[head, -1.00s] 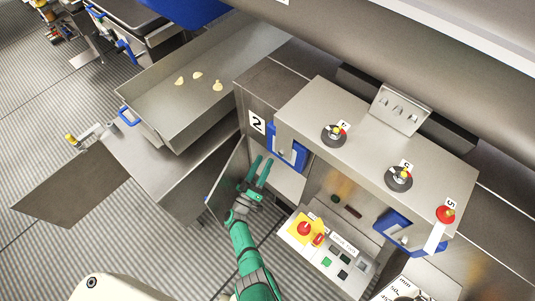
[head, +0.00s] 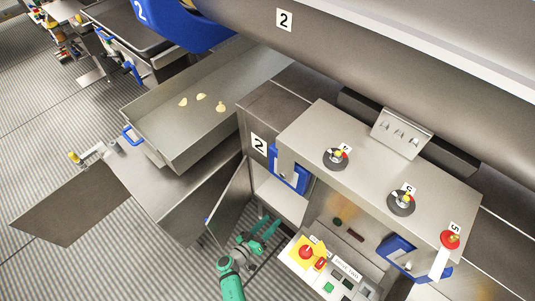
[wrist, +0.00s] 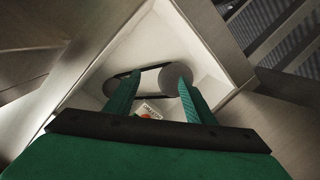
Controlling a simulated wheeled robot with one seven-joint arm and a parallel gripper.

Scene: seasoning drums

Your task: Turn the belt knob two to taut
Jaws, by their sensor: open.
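My gripper (head: 268,227) is open and empty in the head view, by the open door (head: 229,203) of the cabinet marked 2. In the wrist view its two green fingers (wrist: 158,84) point into a pale compartment. A dark belt (wrist: 153,68) runs there around a grey pulley (wrist: 174,80), which the right finger partly covers. A small white label with a red-orange mark (wrist: 150,111) shows low between the fingers. Its lower part is hidden by the gripper's dark bar. I cannot make out the knob itself for sure, nor its setting. The belt is not visible in the head view.
A panel with a red button on yellow (head: 306,254) stands right of my gripper. A metal housing (head: 375,185) with several knobs is above it. A tray (head: 178,143) with pale pieces lies upper left.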

